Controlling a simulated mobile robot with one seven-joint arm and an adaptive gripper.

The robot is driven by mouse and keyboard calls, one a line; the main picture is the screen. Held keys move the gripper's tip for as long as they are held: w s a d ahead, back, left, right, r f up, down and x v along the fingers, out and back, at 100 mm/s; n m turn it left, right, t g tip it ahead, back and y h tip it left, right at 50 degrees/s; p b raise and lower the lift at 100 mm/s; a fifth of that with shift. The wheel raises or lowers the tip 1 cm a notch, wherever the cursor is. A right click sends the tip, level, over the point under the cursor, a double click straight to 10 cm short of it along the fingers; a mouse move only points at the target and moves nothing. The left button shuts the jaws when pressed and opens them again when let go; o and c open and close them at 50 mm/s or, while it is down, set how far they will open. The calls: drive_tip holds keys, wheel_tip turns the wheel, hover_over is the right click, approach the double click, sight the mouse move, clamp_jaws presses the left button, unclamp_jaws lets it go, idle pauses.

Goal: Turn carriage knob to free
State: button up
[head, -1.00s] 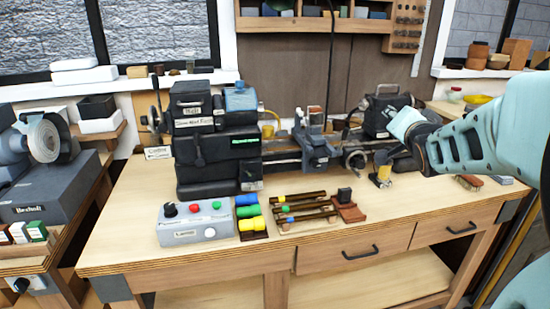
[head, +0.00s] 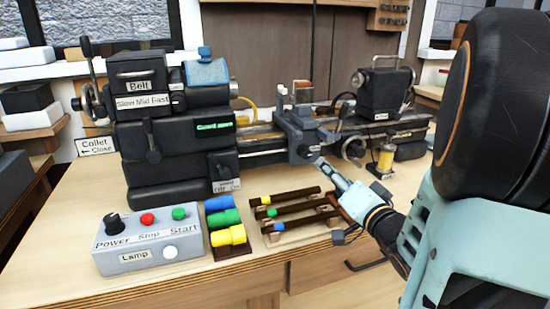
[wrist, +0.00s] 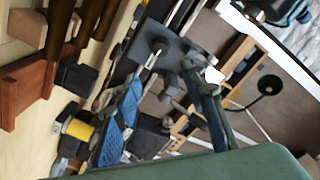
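The lathe carriage (head: 301,130) is a grey-blue block on the lathe bed, with a small pale label on its front. A lever and a handwheel (head: 352,148) are to its right. I cannot tell which small part is the carriage knob or how it is turned. My gripper (head: 325,165) reaches in from the right, its tip just below and in front of the carriage; contact is unclear. In the wrist view my gripper (wrist: 185,65) has two blue fingers standing apart with nothing clearly held. A grey machine part (wrist: 150,42) lies beyond the fingertips, tilted in that view.
A control box (head: 150,240) with a black knob and buttons stands at the front left. Coloured cylinders (head: 225,225) and dark rods (head: 300,210) lie on the bench beside it. A yellow spool (head: 386,160) stands right of the handwheel. The dark headstock (head: 175,150) is at left.

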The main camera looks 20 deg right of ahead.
sight(308, 155)
drive_tip(key=shift+w+a+f, duration=0.1)
drive_tip(key=shift+a+f, duration=0.2)
drive_tip(key=w+p, duration=0.1)
drive_tip(key=p, duration=0.2)
drive_tip(key=w+p, duration=0.1)
drive_tip(key=p, duration=0.2)
drive_tip(key=shift+w+r, duration=0.2)
drive_tip(key=shift+r, duration=0.1)
drive_tip(key=w, duration=0.8)
drive_tip(key=shift+w+a+f, duration=0.15)
drive_tip(key=shift+a+f, duration=0.05)
drive_tip(key=shift+f, duration=0.1)
drive_tip(key=shift+c, duration=0.5)
clamp_jaws()
